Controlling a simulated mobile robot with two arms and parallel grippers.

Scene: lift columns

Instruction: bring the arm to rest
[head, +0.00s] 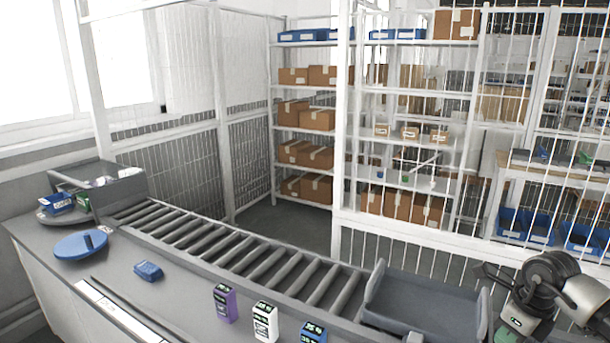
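My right arm (545,285) shows at the lower right, folded, with dark joints and pale grey links. It is just right of the grey tray at the end of the roller conveyor. I cannot make out its gripper fingers clearly, nor see anything held. My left arm and gripper are outside the head view.
A roller conveyor (235,245) runs from the back left to a grey tray (425,305). A purple box (224,303), a white box (265,321) and a blue box (313,333) stand along the counter's front. A blue pouch (148,271) and a blue disc (81,245) lie further left.

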